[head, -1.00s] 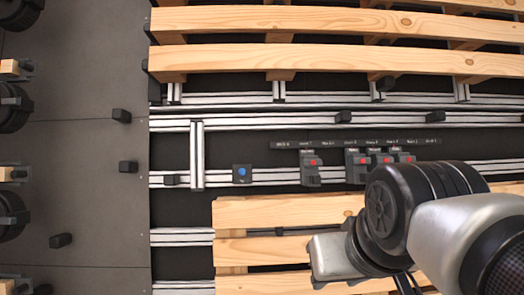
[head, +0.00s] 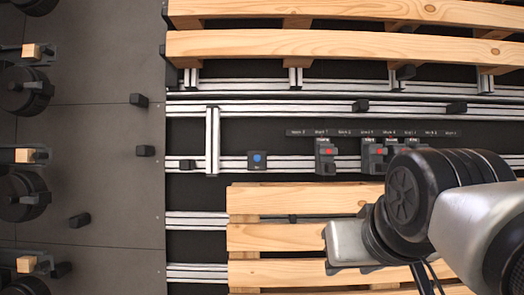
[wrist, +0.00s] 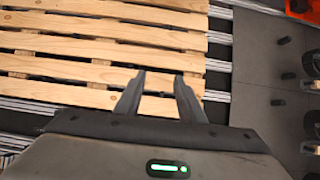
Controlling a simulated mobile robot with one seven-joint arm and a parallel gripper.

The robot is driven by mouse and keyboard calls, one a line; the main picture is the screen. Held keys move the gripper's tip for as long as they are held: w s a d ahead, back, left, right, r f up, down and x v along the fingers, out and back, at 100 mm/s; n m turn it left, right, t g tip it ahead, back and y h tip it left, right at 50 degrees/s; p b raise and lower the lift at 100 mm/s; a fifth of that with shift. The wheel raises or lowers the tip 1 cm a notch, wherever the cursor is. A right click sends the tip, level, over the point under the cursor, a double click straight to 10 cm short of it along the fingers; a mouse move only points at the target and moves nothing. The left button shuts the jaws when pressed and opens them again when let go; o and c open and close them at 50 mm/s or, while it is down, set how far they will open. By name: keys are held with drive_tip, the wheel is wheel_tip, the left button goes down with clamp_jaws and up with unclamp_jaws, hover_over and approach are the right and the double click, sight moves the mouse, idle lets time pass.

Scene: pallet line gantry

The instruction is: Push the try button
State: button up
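The try button, a blue round button on a small dark box (head: 257,160), sits on the metal rail left of the red-lit modules in the head view. Its label is too small to read. My gripper shows in the wrist view (wrist: 160,82) with its two fingers apart and nothing between them. It is over the wooden pallet (wrist: 90,50). In the head view my arm comes from the lower right, and my gripper's fingers are hidden there. My gripper is apart from the button, which does not show in the wrist view.
Several modules with red lights (head: 326,153) stand right of the button under a labelled strip (head: 370,132). A lower pallet (head: 290,236) lies in front, and another pallet (head: 330,46) lies behind. An upright metal post (head: 212,140) stands left of the button. Grey floor (head: 90,200) is at left.

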idle(0.3)
clamp_jaws()
idle(1.6)
